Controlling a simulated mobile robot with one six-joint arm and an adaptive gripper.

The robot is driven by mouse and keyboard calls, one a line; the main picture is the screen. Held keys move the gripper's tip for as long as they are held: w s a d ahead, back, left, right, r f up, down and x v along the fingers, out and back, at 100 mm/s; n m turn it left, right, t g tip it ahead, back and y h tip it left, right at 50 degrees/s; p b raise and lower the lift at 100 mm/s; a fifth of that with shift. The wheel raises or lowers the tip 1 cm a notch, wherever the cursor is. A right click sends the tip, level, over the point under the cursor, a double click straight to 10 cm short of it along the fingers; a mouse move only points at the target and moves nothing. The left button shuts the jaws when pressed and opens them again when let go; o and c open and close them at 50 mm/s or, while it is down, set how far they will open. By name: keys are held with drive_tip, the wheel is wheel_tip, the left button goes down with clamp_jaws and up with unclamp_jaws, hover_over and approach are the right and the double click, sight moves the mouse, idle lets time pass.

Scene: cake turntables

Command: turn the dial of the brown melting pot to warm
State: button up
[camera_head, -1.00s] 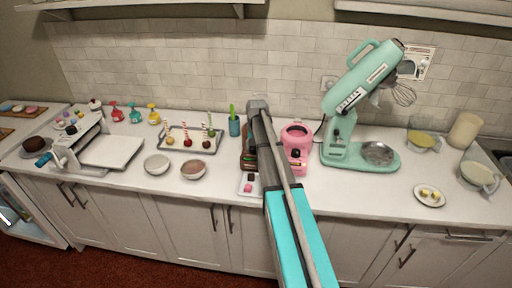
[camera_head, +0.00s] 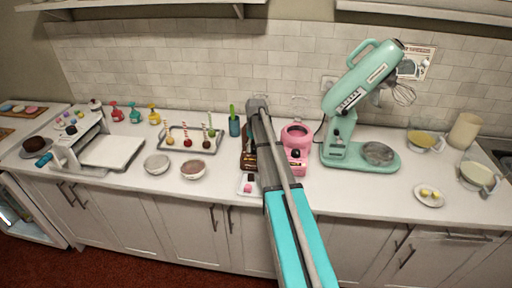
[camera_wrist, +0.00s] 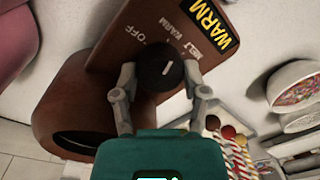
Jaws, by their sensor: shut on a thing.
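The brown melting pot (camera_wrist: 75,98) fills the left and middle of the wrist view, with its sloped control panel at the top. A black round dial (camera_wrist: 160,68) sits on the panel, with OFF, WARM and MELT lettering around it. The dial's white mark points up in the picture, roughly toward the WARM lettering. A yellow WARM label (camera_wrist: 208,22) is on the panel. My gripper (camera_wrist: 160,88) has a finger on each side of the dial and is shut on it. In the head view, my arm hides most of the brown pot (camera_head: 247,160).
A pink melting pot (camera_head: 298,165) stands close to the right of the brown one. A white dish (camera_head: 243,191) with a pink piece lies in front. The green stand mixer (camera_head: 350,152) is further right. A cake-pop tray (camera_head: 178,147) and bowls are left.

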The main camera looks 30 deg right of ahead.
drive_tip(key=shift+a+n, duration=0.15)
drive_tip(key=shift+n, duration=0.25)
drive_tip(key=o, duration=1.2)
drive_tip(key=shift+c, duration=0.2)
drive_tip(key=shift+s+a+r+m+g+p, duration=0.15)
drive_tip(key=shift+s+r+m+p, duration=0.05)
drive_tip(key=shift+r+m+p, duration=0.3)
drive_tip(key=shift+s+a+r+m+g+p, duration=0.15)
drive_tip(key=shift+r+m+p, duration=0.25)
drive_tip(key=shift+m, duration=0.5)
drive_tip(key=s+a, duration=0.7)
drive_tip(key=a, duration=0.1)
drive_tip(key=s+a+f+b, duration=0.1)
drive_tip(key=s+a, duration=0.3)
drive_tip(key=shift+s+a, duration=0.1)
drive_tip(key=shift+s, duration=0.25)
drive_tip(key=s+a, duration=0.9)
drive_tip(key=s, duration=0.4)
drive_tip(key=shift+s+a+f+m+t+h+b, duration=0.2)
drive_tip(key=shift+f+m+t+h+b, duration=0.1)
drive_tip(key=shift+f+t+h+b, duration=0.15)
